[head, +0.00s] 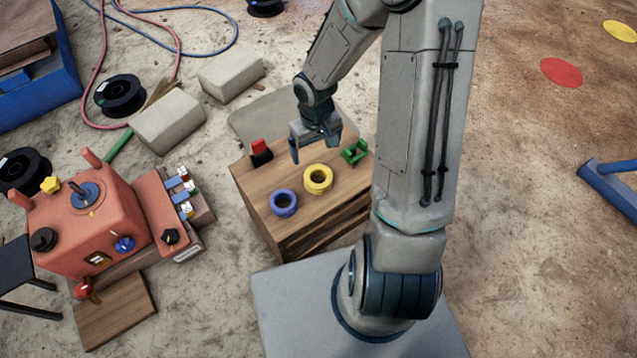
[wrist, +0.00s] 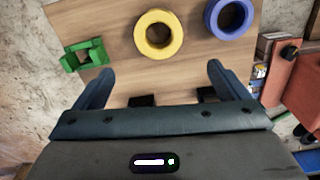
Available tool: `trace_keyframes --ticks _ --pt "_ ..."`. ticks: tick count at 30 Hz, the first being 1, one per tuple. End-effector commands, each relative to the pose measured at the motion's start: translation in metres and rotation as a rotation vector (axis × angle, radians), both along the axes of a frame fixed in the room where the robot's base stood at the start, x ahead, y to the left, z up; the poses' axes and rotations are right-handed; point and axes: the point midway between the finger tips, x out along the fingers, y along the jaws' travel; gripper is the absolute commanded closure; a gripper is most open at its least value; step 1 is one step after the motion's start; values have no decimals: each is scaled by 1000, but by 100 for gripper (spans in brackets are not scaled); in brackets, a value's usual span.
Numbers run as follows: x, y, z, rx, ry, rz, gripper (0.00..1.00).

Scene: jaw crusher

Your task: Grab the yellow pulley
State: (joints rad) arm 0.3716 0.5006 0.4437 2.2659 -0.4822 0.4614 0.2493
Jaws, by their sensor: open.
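The yellow pulley (head: 318,179) is a ring with a centre hole, lying flat on a small wooden table (head: 246,186). It also shows in the wrist view (wrist: 158,53), ahead of my fingers and roughly centred between them. My gripper (head: 314,146) is above the table, behind the pulley in the head view. In the wrist view its two fingers (wrist: 160,88) are wide apart with nothing between them. The gripper is apart from the pulley.
A blue pulley (head: 284,203) lies left of the yellow one, and a green part (head: 355,152) lies right. A red and black piece (head: 260,153) sits at the table's back left. A red control machine (head: 90,225) stands to the left on the ground.

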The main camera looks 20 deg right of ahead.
Motion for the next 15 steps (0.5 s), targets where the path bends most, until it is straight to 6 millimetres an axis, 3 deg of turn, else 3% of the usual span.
trace_keyframes --ticks 9,15 --pt "-1 0 -65 1 4 2 5" --pt "-1 0 -82 1 2 1 5"
